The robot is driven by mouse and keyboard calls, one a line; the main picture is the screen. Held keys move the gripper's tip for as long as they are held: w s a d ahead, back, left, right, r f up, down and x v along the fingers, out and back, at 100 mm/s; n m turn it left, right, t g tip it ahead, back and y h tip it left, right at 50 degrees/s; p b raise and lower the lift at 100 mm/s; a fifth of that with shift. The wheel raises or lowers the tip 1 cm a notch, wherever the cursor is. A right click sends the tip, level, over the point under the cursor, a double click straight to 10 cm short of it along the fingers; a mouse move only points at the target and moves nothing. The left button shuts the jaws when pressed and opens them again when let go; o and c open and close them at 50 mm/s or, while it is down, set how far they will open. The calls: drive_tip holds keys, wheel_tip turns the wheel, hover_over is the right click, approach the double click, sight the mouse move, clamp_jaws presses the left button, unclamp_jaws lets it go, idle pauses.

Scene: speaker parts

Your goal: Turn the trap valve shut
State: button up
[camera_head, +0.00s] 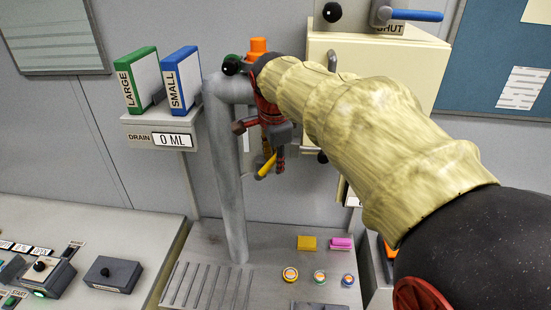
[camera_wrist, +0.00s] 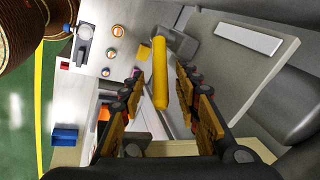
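A yellow lever handle (camera_wrist: 159,75) on a grey fitting (camera_wrist: 178,40) appears in the wrist view; I take it to be the trap valve. In the head view the yellow handle (camera_head: 267,166) slants down-left beside the grey vertical pipe (camera_head: 231,180). My gripper (camera_wrist: 158,88) is open, with one finger on each side of the handle and visible gaps, so it does not look clamped. In the head view my gripper (camera_head: 266,135) is partly hidden by my wrist and the fitting. Contact between finger and handle cannot be told.
A blue lever (camera_head: 415,15) beside a SHUT label is at the top right. Green and blue binders (camera_head: 140,82) stand on a shelf above a drain readout (camera_head: 172,140) of 0 ML. A bench below holds a yellow block (camera_head: 307,243), a pink block (camera_head: 341,243) and small round parts.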

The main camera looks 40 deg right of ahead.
drive_tip(key=v, duration=1.2)
